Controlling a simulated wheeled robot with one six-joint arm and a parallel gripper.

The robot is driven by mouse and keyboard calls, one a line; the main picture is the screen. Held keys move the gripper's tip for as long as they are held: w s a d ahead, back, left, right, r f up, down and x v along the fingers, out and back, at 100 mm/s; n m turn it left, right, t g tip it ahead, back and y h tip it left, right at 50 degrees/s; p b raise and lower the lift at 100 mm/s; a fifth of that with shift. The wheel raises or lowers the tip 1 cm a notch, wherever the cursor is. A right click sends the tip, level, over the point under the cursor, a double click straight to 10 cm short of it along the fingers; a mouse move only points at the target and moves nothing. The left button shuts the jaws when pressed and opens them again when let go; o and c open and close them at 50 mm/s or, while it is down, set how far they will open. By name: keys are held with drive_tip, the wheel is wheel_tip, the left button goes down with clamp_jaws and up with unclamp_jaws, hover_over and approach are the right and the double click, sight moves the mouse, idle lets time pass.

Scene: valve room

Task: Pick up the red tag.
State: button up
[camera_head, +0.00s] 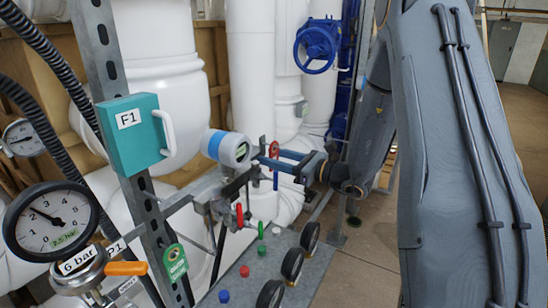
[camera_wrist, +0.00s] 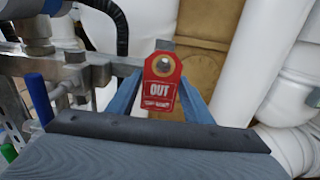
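In the head view, a small red shape (camera_head: 274,148) that looks like the tag is at the tips of my gripper (camera_head: 268,157), whose fingers are also apart there.
A round white device with a blue band (camera_head: 230,148) is just left of my fingers. Red (camera_head: 239,215) and green levers hang below it. A teal box (camera_head: 135,135) and pressure gauge (camera_head: 50,222) stand left. White pipes (camera_head: 251,80) rise behind. Floor is free at lower right.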

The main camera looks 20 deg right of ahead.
drive_tip(key=c, duration=0.5)
drive_tip(key=shift+o, duration=0.2)
drive_tip(key=shift+r, duration=0.1)
drive_tip(key=shift+r+b, duration=0.15)
drive_tip(key=shift+b, duration=0.4)
drive_tip(key=b+v, duration=0.4)
drive_tip(key=v, duration=1.4)
